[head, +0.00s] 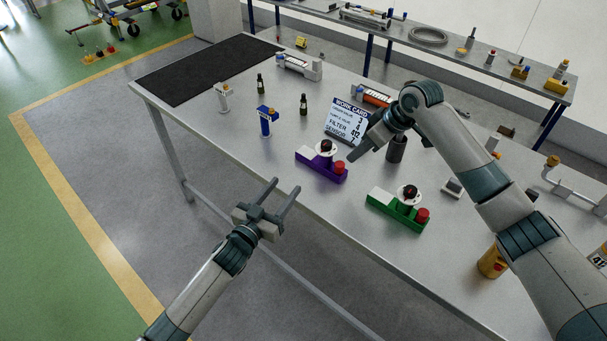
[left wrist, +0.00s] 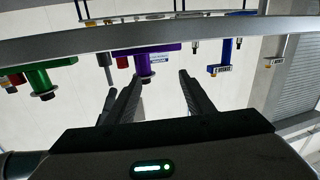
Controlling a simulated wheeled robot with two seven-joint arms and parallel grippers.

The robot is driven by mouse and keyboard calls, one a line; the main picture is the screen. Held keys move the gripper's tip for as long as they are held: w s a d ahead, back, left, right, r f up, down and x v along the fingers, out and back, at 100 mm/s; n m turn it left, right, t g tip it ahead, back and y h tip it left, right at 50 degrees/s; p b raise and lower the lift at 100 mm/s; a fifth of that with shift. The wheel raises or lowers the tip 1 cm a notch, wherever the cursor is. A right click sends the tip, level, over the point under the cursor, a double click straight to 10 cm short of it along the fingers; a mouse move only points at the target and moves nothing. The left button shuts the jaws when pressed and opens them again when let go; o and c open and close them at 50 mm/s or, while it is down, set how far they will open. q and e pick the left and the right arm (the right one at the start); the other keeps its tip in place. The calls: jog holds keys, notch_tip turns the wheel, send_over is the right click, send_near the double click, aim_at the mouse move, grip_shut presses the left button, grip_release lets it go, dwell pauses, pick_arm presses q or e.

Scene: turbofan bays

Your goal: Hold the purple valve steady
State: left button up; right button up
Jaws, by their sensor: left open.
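The purple valve (head: 318,169) sits on the table near its front edge, with a white disc, a dark knob and a red cap on top. It also shows in the left wrist view (left wrist: 165,47), beyond the finger tips. My left gripper (head: 287,186) is open and empty, in front of the table edge, to the lower left of the purple valve and apart from it. Its two fingers also show in the left wrist view (left wrist: 160,74). My right gripper (head: 362,150) hangs just right of the purple valve; its finger gap is not clear.
A green valve (head: 393,212) stands right of the purple one. A work card (head: 347,122) stands behind it. A blue part (head: 265,120), dark bottles and a black mat (head: 208,70) lie to the left. The table's front edge lies between my left gripper and the valve.

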pick_arm(q)
send_near(329, 142)
jog(key=s+a+f, duration=0.1)
jog(key=s+a, duration=0.1)
jog(key=s, duration=0.1)
jog(key=shift+s+a+f+m, duration=0.1)
jog(key=shift+s+m, duration=0.15)
jog(key=shift+m, duration=0.15)
jog(key=shift+w, duration=0.15)
jog(key=x, duration=1.7)
jog(key=shift+r, duration=0.35)
jog(key=shift+c, duration=0.6)
grip_shut()
pick_arm(e)
jog(key=shift+c, duration=0.4)
jog(key=shift+s+r+m+t+h, duration=0.15)
jog(key=shift+s+r+m+t, duration=0.1)
jog(key=shift+s+r+m, duration=0.35)
jog(key=shift+s+r+m+t+h, duration=0.15)
jog(key=shift+s+r+m+t, duration=0.1)
jog(key=shift+r+m, duration=0.4)
